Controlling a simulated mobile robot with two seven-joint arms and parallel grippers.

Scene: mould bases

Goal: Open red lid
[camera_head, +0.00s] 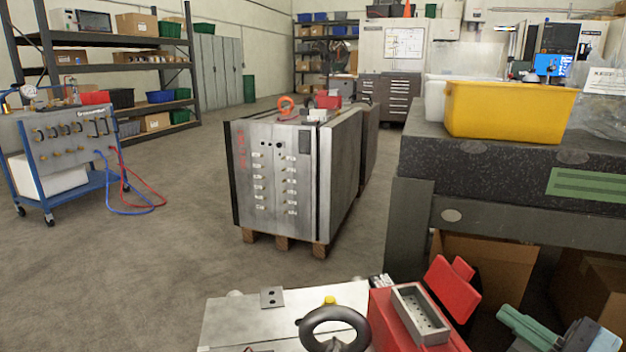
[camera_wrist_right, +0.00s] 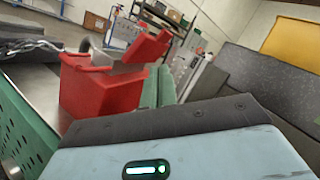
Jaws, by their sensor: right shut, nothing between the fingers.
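A red box (camera_head: 384,322) stands on the metal mould base (camera_head: 250,322) at the bottom of the head view. Its red lid (camera_head: 450,290) is raised and tilted at the box's right side. A grey tray with holes (camera_head: 421,314) sits at the top of the box. My right gripper (camera_head: 525,328), with green fingers, is shut and empty, to the right of the lid and apart from it. In the right wrist view the red box (camera_wrist_right: 95,92) and tilted lid (camera_wrist_right: 148,47) show beside the green fingers (camera_wrist_right: 160,86). My left gripper is not in view.
A dark ring (camera_head: 334,316) stands on the mould base left of the box. A dark stone-topped table (camera_head: 480,165) with a yellow bin (camera_head: 510,112) is behind on the right. A large mould (camera_head: 275,180) stands on a pallet beyond.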

